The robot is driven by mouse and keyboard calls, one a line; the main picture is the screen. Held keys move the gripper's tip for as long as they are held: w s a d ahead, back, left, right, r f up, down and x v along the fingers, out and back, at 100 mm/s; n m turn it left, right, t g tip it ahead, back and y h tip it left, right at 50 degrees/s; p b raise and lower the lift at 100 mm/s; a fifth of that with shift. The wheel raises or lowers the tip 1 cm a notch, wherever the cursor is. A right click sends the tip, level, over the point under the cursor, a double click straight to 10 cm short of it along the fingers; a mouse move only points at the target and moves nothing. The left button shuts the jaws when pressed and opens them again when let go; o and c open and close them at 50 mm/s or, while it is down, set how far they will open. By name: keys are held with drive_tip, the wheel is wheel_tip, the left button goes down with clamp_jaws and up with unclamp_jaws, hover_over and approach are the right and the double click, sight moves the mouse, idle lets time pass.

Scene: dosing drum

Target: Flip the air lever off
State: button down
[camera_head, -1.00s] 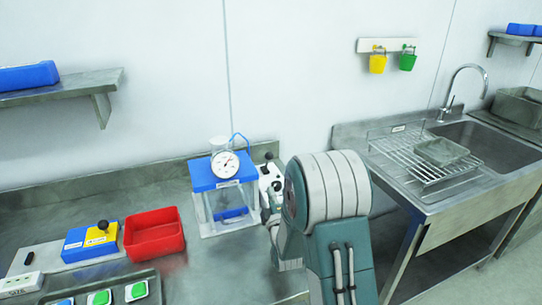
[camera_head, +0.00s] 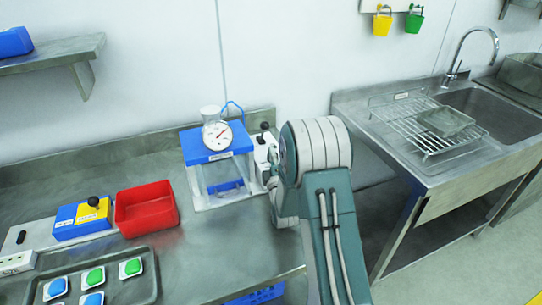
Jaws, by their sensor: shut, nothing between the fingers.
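A clear box with a blue lid (camera_head: 214,143) and a round dial gauge (camera_head: 217,134) stands on the steel bench. Close at its right is a white unit (camera_head: 262,150) with a black-knobbed lever (camera_head: 264,127). A second black knob (camera_head: 93,201) stands on a blue and yellow block (camera_head: 83,219) at the left. The labels are too small to read, so I cannot tell which is the air lever. My arm reaches up beside the white unit and covers its right side. My gripper's fingers are hidden behind my arm.
A red bin (camera_head: 147,208) stands between the block and the clear box. A tray (camera_head: 120,262) with green and blue pieces lies at the front left. A sink (camera_head: 492,116) with a wire rack (camera_head: 412,125) is at the right. The bench (camera_head: 225,235) before the clear box is bare.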

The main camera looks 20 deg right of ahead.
sight(263, 132)
drive_tip(key=x, duration=0.6)
drive_tip(key=shift+w+a+r, duration=0.1)
drive_tip(key=shift+w+a, duration=0.1)
drive_tip(key=shift+a, duration=0.05)
drive_tip(key=shift+d, duration=0.1)
drive_tip(key=shift+d, duration=0.1)
